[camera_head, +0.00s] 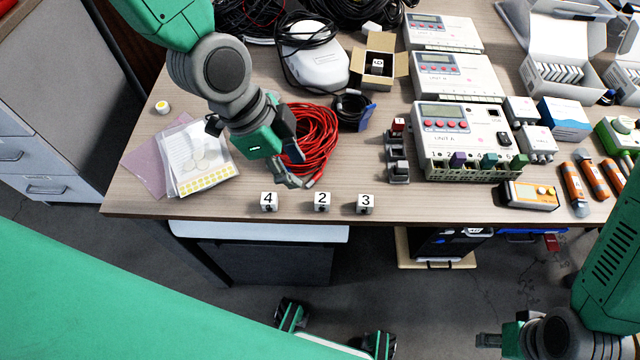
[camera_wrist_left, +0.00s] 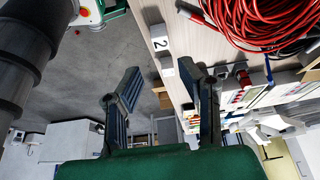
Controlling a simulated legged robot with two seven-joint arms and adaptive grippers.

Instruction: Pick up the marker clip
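White number marker clips stand in a row near the table's front edge: clip 4 (camera_head: 269,201), clip 2 (camera_head: 322,202) and clip 3 (camera_head: 365,204). Another small numbered piece (camera_head: 377,66) sits in the open cardboard box. My left gripper (camera_head: 291,163) hangs over the front of the red cable coil, behind and above clips 4 and 2. In the left wrist view my left gripper (camera_wrist_left: 160,82) has its fingers spread with nothing between them; a clip face reading 2 (camera_wrist_left: 157,50) lies beyond them. My right gripper (camera_head: 490,341) is at the lower right, off the table; its fingers are unclear.
A red cable coil (camera_head: 312,135) lies beside the left gripper. Plastic bags with papers (camera_head: 200,160) are to its left. Unit A (camera_head: 455,135) and dark connectors (camera_head: 398,160) stand to the right. Bare table (camera_head: 320,222) runs along the front edge.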

